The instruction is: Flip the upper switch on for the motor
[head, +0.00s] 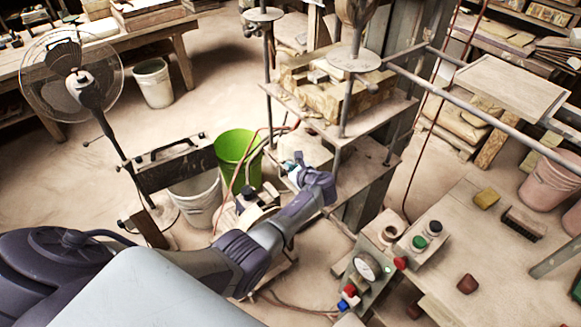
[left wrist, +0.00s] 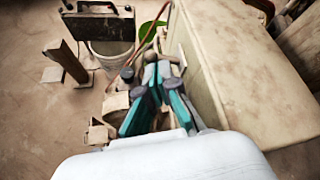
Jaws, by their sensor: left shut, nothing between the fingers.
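My left arm reaches in from the lower left in the head view, and its left gripper (head: 295,170) is at the side of the press, beside its lower shelf. In the left wrist view the left gripper (left wrist: 152,82) has its teal fingers together, with nothing held. Its fingertips are close to the side of a beige box-like part (left wrist: 232,60); I cannot tell whether they touch it. I cannot make out the upper switch; the fingers and wrist may cover it. The motor is not clearly visible, as my arm covers much of that area. My right gripper is not in view.
A green bucket (head: 237,150) and a white bucket (head: 196,199) stand left of the press (head: 390,108). A button box (head: 420,241) and a gauge panel (head: 367,267) with red and blue knobs are at lower right. A fan (head: 75,82) stands at left.

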